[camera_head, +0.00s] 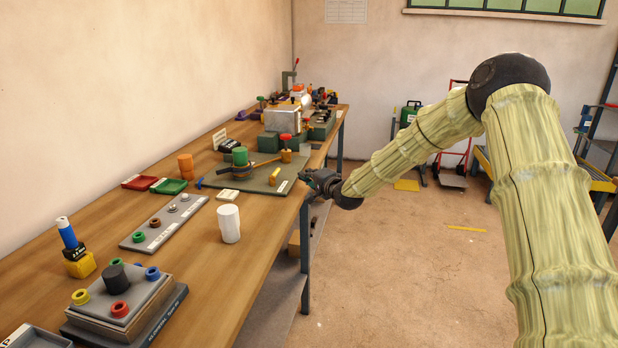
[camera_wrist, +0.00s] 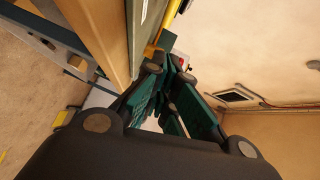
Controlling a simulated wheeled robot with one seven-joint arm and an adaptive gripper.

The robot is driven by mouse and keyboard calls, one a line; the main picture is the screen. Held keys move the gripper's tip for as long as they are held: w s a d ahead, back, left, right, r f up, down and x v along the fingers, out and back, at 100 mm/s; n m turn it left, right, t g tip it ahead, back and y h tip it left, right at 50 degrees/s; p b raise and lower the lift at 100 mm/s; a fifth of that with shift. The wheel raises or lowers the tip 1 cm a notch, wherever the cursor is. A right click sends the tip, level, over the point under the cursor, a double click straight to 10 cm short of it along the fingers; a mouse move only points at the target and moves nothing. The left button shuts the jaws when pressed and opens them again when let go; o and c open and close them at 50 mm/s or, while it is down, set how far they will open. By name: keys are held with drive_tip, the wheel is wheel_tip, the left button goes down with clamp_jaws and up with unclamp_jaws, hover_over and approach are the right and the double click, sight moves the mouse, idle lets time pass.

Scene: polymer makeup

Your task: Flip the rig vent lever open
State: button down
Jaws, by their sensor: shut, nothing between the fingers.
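A dark mat (camera_head: 214,180) on the bench holds a rig with a green-capped round part (camera_head: 240,156), a dark bar (camera_head: 267,161) reaching right from it, and a tan block (camera_head: 286,156). A red knob (camera_head: 286,137) shows just above that block, and a small yellow piece (camera_head: 274,176) stands nearer the front. I cannot tell for sure which part is the vent lever. My gripper (camera_head: 308,178) is at the bench's right edge, beside the mat. In the wrist view my gripper (camera_wrist: 168,62) has its green-padded fingers together and empty, close to the bench edge.
The wooden bench (camera_head: 190,315) runs along the left wall. A white cylinder (camera_head: 229,223) stands in front of the mat, near a grey strip (camera_head: 137,240) with rings. Red (camera_head: 139,182) and green (camera_head: 169,186) trays lie to the left. Open floor lies right of the bench.

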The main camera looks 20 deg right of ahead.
sight(289, 181)
drive_tip(key=x, duration=0.3)
drive_tip(key=a+x, duration=0.1)
drive_tip(key=x, duration=0.3)
drive_tip(key=shift+w+a+f+p, duration=0.1)
drive_tip(key=shift+a+f+p, duration=0.05)
drive_tip(key=shift+f+p, duration=0.15)
drive_tip(key=shift+w+a+f, duration=0.1)
drive_tip(key=shift+w+a, duration=0.2)
drive_tip(key=shift+a, duration=0.2)
drive_tip(key=shift+w+a+f, duration=0.1)
drive_tip(key=shift+w+a, duration=0.2)
drive_tip(key=shift+a, duration=0.15)
drive_tip(key=shift+d, duration=0.15)
